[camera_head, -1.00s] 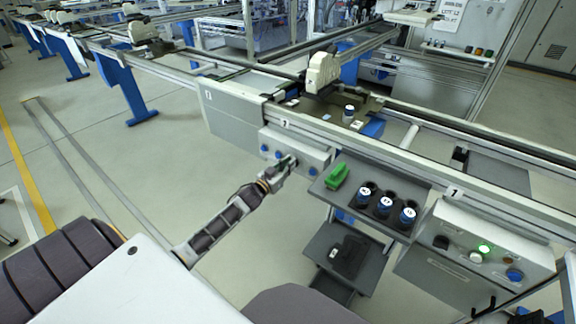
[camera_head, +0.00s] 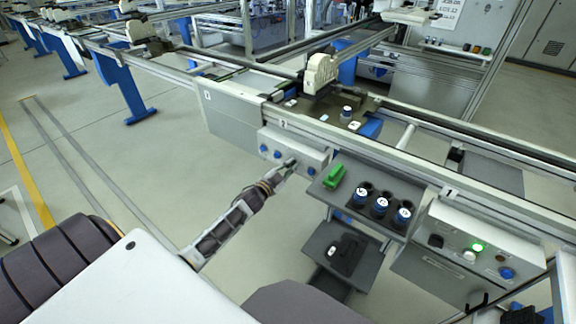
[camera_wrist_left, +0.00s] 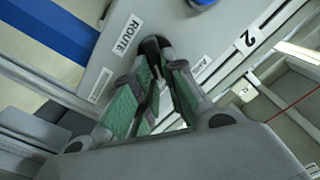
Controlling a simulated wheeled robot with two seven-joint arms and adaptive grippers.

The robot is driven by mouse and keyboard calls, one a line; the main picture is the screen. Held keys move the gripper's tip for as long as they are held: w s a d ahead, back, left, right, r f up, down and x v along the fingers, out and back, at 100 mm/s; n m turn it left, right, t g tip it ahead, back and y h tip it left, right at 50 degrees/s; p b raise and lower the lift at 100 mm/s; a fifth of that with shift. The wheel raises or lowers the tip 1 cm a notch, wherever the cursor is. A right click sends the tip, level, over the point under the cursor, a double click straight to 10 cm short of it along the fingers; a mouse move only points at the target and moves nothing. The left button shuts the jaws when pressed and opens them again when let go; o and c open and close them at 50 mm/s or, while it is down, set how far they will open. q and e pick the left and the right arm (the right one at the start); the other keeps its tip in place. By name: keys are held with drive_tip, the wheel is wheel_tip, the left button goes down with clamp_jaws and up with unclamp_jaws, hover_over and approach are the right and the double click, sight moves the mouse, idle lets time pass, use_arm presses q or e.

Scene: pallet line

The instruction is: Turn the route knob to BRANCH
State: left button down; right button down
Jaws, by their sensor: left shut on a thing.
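The control box (camera_head: 312,155) is a pale grey unit on the front rail of the line, with blue buttons on its face. My left gripper (camera_head: 290,164) is at the right part of that face. In the left wrist view, the gripper (camera_wrist_left: 160,62) has its green-padded fingers close together at the panel, beside a label reading ROUTE (camera_wrist_left: 126,36). It is shut on the route knob, which the fingers mostly hide. I cannot read which way the knob points. Two smaller labels flank the fingers, too blurred to read surely. My right gripper is not in view.
Right of the box, a dark tray (camera_head: 345,200) holds a green object (camera_head: 334,175) and several blue-and-white cylinders. A lower shelf (camera_head: 325,238) holds a black item. Another control box (camera_head: 455,232) with a lit green button stands further right. Open floor lies left.

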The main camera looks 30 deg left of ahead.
use_arm(q)
drive_tip(key=shift+d+f+m, duration=0.15)
drive_tip(key=shift+m, duration=0.75)
drive_tip(key=m, duration=0.3)
drive_tip(key=shift+d+f, duration=0.15)
drive_tip(key=shift+f, duration=0.05)
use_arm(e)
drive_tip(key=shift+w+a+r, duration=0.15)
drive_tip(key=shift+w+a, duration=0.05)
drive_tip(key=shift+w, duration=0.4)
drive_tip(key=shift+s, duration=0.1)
use_arm(q)
drive_tip(key=c, duration=1.5)
unclamp_jaws()
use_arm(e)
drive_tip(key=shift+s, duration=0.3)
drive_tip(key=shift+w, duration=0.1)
